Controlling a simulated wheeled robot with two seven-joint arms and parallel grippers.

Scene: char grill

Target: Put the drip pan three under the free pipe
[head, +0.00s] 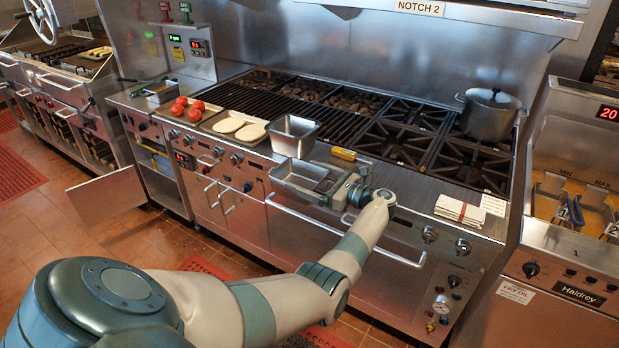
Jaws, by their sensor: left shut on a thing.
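My left gripper (342,189) is shut on the right end of a shallow steel pan (298,184). It holds the pan in front of the range's front edge, above the oven door handle. The pan looks empty. No number can be read on it, so I cannot tell whether it is drip pan three. A deeper steel pan (291,143) sits on the range's front ledge just behind it. I cannot make out the free pipe. My right gripper is not in view.
A yellow-handled tool (347,155) lies on the ledge close behind my gripper. Tomatoes (180,107) and flat rounds (229,125) lie to the left. A cabinet door (107,198) hangs open at the left.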

